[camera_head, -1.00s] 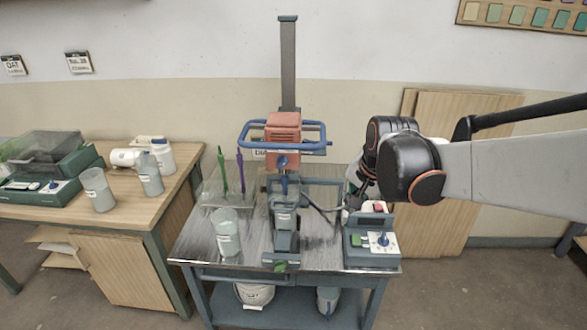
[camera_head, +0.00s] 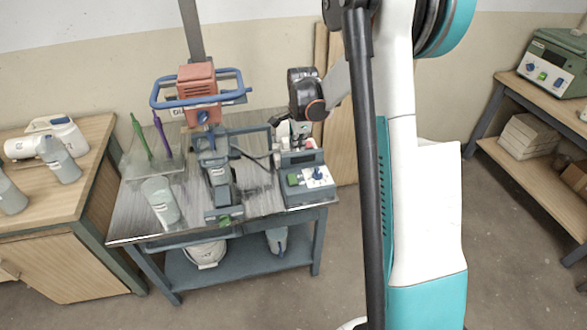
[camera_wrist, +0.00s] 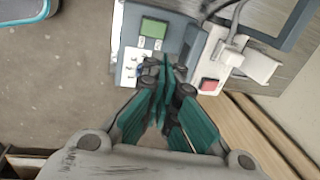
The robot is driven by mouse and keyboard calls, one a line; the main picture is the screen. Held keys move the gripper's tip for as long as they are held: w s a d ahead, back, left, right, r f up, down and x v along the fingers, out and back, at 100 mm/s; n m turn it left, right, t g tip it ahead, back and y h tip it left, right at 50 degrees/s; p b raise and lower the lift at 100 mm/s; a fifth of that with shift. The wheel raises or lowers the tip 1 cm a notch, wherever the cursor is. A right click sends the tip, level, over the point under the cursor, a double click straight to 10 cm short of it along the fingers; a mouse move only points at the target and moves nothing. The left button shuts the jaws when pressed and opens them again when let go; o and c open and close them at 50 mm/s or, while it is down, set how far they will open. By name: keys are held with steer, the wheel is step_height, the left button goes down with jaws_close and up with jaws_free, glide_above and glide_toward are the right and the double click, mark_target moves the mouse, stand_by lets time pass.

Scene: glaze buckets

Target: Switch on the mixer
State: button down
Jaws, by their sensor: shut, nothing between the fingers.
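The mixer, with its orange-red motor head (camera_head: 196,82) and blue handle frame (camera_head: 156,101), stands on a metal-topped table (camera_head: 143,213). Its control box (camera_head: 309,196) is at the table's right end, with a green square (camera_head: 293,180) and a blue knob (camera_head: 317,173) on a white plate. Contact cannot be told; the fingers partly cover the knob.
A cup (camera_head: 160,202) and a rack with green and purple tools (camera_head: 158,131) stand left of the mixer. A white plug-like block (camera_wrist: 262,66) and cable lie beside the box. A wooden table with containers is at left, a shelf (camera_head: 540,165) at right.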

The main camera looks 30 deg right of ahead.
mark_target(295, 174)
steer(key=shift+d+f, duration=0.15)
steer(key=shift+f, duration=0.05)
steer(key=f+b, duration=0.1)
steer(key=f, duration=0.3)
steer(key=w+f+b, duration=0.1)
steer(key=f+b, duration=0.1)
steer(key=f, duration=0.3)
steer(key=w+f+b, duration=0.1)
steer(key=f+b, duration=0.1)
steer(key=f, duration=0.2)
steer(key=shift+w+d+f, duration=0.25)
steer(key=shift+d+f, duration=0.05)
steer(key=shift+f, duration=0.1)
